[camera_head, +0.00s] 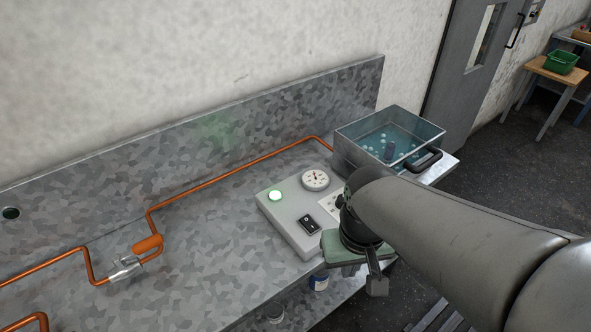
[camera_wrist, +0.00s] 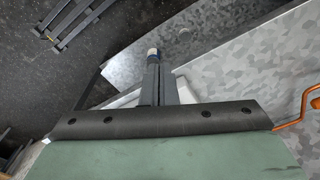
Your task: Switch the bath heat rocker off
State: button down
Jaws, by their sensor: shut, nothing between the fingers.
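The control box (camera_head: 285,222) sits on the metal bench, with a black rocker (camera_head: 308,223) on its top face. A green lamp (camera_head: 275,195) glows on the box, and a round dial (camera_head: 315,180) sits behind the rocker. I cannot tell the rocker's position. My gripper (camera_head: 376,286) is right of the box, near the bench's front edge and apart from the rocker. In the wrist view its fingers (camera_wrist: 153,68) are together and empty. The rocker is not visible there.
A copper pipe (camera_head: 225,177) with an orange-handled valve (camera_head: 148,244) runs along the bench (camera_head: 195,270). A low backsplash (camera_head: 215,135) stands behind. A black handle (camera_head: 424,159) projects at the bath.

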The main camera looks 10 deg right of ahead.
jog(key=w+r+n+b, duration=0.2)
jog(key=w+n+b, duration=0.2)
jog(key=w+n, duration=0.75)
jog(key=n+b, duration=0.3)
jog(key=n, duration=0.9)
send_over(308, 219)
jog(key=s+d, duration=0.1)
jog(key=s, duration=0.1)
jog(key=shift+r+t+y, duration=0.15)
jog(key=shift+t+y, duration=0.15)
jog(key=shift+y, duration=0.1)
jog(key=f, duration=0.4)
jog(key=w+f+p, duration=0.1)
jog(key=f, duration=0.4)
jog(key=a+f, duration=0.1)
jog(key=f, duration=0.4)
jog(key=shift+w, duration=0.35)
jog(key=shift+d+p, duration=0.15)
jog(key=shift+p, duration=0.15)
